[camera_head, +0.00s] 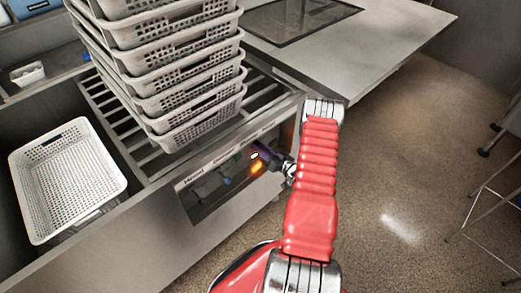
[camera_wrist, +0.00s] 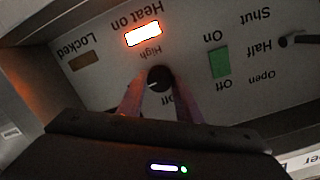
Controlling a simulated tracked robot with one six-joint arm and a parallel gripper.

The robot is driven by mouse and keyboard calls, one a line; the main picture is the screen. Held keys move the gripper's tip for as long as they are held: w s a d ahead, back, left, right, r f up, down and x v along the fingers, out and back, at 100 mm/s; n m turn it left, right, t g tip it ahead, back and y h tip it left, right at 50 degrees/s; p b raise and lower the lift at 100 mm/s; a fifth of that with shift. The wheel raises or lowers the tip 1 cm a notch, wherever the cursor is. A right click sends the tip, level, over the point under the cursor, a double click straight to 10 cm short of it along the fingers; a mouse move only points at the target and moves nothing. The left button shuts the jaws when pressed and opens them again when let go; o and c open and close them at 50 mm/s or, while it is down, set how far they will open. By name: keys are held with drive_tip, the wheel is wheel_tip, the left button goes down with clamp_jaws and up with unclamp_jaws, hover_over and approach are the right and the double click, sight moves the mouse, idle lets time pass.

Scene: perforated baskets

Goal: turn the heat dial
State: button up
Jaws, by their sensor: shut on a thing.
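The heat dial (camera_wrist: 159,78) is a round black knob with a pale pointer line, on a grey control panel (camera_wrist: 110,75). The panel appears upside down in the wrist view, with "High" and "Off" printed around the dial. My gripper (camera_wrist: 160,88) has one finger on each side of the dial and is shut on it. The orange "Heat on" lamp (camera_wrist: 143,35) is lit above the dial in the wrist view. In the head view my gripper (camera_head: 266,158) is at the front panel of the counter, and the dial is hidden there.
Another white basket (camera_head: 110,170) sits at left.

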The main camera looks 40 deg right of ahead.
drive_tip(key=shift+f+m, duration=0.15)
drive_tip(key=shift+m, duration=0.35)
drive_tip(key=o, duration=1)
drive_tip(key=shift+o, duration=0.2)
drive_tip(key=shift+s, duration=0.15)
drive_tip(key=s+r, duration=0.1)
drive_tip(key=s, duration=1.2)
drive_tip(key=shift+s+d+r, duration=0.2)
drive_tip(key=shift+d+r, duration=0.05)
drive_tip(key=shift+r, duration=0.05)
